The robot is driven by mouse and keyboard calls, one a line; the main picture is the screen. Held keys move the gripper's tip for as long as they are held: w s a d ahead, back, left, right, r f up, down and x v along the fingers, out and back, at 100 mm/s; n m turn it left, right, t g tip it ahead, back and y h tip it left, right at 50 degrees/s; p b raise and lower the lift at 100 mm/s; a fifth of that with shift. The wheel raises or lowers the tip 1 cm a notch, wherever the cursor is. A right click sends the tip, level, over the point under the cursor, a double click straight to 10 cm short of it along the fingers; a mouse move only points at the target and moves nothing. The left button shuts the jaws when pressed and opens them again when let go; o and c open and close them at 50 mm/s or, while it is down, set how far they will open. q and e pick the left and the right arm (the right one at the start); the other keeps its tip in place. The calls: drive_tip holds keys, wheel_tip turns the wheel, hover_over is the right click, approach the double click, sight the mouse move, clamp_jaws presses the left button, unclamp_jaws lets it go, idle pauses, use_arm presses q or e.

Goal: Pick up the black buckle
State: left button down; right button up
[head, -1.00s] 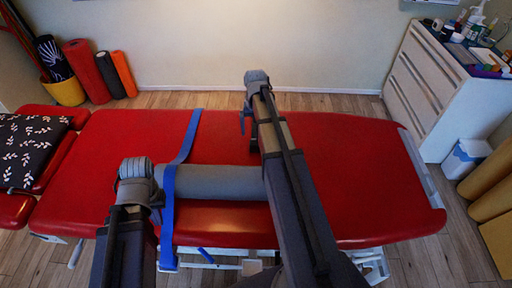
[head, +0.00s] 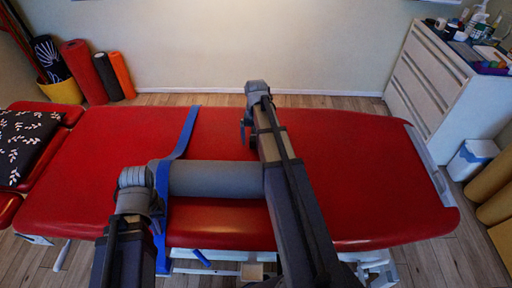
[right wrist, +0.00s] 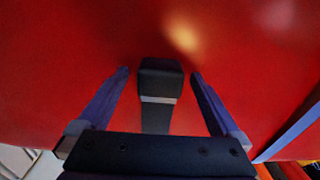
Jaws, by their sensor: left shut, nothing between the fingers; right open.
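The black buckle (right wrist: 160,75) shows in the right wrist view as a dark block with a grey band, over the red couch surface. My right gripper (right wrist: 160,78) is open, with one finger on each side of the buckle and a gap to each. In the head view my right gripper (head: 246,130) is over the middle of the couch, and the buckle cannot be made out there. My left gripper (head: 140,195) is shut and empty at the left end of the grey roll, its fingertips largely hidden by its wrist.
The red couch (head: 350,160) bears a grey roll (head: 215,178) and a blue strap (head: 184,140) running across it. A patterned dark pillow (head: 25,140) lies at the left. A white drawer unit (head: 430,80) stands at the back right. The couch's right part is clear.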

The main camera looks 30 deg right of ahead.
sight(256, 138)
drive_tip(key=c, duration=1.5)
use_arm(q)
drive_tip(key=shift+r, duration=0.1)
use_arm(e)
drive_tip(key=shift+r, duration=0.15)
